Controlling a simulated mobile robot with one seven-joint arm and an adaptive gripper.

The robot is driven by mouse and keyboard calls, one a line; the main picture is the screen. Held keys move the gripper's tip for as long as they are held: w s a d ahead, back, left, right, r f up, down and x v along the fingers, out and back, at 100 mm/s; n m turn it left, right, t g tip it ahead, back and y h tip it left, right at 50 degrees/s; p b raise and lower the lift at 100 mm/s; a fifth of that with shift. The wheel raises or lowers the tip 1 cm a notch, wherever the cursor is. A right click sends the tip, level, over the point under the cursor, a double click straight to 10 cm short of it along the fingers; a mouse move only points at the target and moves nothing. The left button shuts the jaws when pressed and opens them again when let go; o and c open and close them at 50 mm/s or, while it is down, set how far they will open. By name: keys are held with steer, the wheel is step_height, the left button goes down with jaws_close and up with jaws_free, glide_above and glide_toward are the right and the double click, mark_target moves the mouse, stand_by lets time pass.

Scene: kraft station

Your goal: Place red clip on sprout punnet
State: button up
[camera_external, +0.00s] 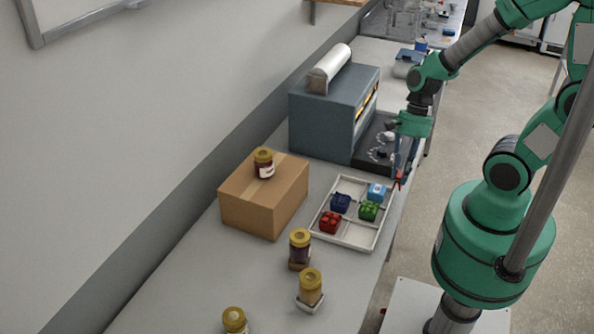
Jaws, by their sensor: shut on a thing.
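My gripper (400,178) points down beside the far right corner of the white tray, near the table's right edge. It is shut on a small red thing (399,182), apparently the red clip, which shows only as a sliver at the fingertips. A green punnet (369,210), which looks like the sprout punnet, sits in the right part of the tray. The gripper is above and to the right of it, apart from it. The clip's shape is too small to make out.
The white divided tray (345,240) also holds a red punnet (330,222), a dark blue one (340,202) and a light blue box (377,191). A grey machine (325,120) stands behind. A cardboard box (262,208) with a jar and several more jars stand left and in front.

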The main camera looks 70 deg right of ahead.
steer(key=s+d+f, duration=0.1)
steer(key=s+f, duration=0.5)
steer(key=s, duration=0.2)
steer(key=shift+s+f, duration=0.15)
steer(key=shift+f, duration=0.1)
stand_by(0.4)
steer(key=b, duration=0.1)
glide_toward(370, 210)
steer(key=shift+a+f, duration=0.15)
steer(key=shift+a, duration=0.55)
steer(key=shift+f+b, duration=0.65)
steer(key=shift+f, duration=1.15)
steer(key=shift+f, duration=0.1)
